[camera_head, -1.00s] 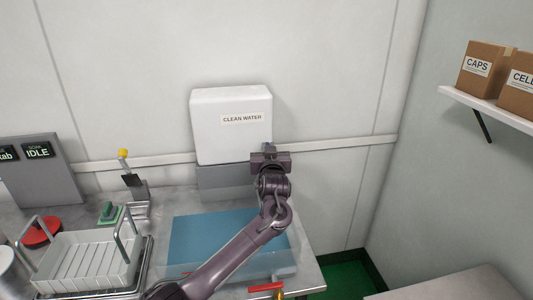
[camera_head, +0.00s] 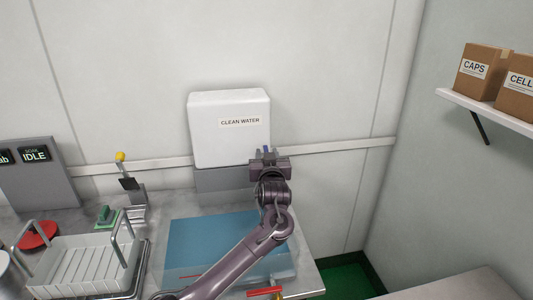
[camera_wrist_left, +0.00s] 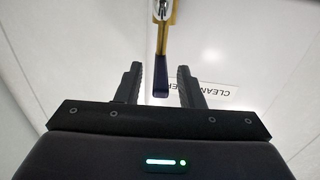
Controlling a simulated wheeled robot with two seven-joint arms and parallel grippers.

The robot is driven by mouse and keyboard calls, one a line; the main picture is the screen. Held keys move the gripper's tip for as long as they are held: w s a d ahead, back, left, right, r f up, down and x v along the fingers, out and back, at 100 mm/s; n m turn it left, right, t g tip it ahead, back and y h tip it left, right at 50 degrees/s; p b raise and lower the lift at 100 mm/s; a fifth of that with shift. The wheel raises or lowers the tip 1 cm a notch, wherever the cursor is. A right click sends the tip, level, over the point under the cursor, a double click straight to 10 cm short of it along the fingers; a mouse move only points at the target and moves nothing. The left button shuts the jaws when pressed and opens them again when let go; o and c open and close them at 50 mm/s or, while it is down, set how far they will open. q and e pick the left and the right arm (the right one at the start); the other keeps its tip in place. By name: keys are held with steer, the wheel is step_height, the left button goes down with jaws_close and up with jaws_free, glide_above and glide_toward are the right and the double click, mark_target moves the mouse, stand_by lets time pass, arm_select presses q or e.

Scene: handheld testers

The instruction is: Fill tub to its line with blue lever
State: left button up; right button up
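The blue lever (camera_wrist_left: 161,80) hangs between the two fingers of my left gripper (camera_wrist_left: 160,76) in the left wrist view, with a visible gap on both sides. Its metal and yellow stem runs up beyond the fingers. In the head view my left gripper (camera_head: 268,156) is at the lower right corner of the white CLEAN WATER tank (camera_head: 228,140), and a bit of blue shows at the fingers. The tub (camera_head: 181,271) stands below on the counter, with a blue surface inside, partly covered by my left arm. I cannot make out its fill line. My right gripper is not in view.
A red-handled valve (camera_head: 265,291) sits at the tub's front. To the left are a white rack (camera_head: 85,268), a yellow-knobbed lever (camera_head: 121,157), a green block (camera_head: 106,217) and a red disc (camera_head: 38,235). A shelf (camera_head: 490,108) with boxes is at right.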

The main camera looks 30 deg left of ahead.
arm_select(q)
steer(key=v, duration=0.6)
stand_by(7.4)
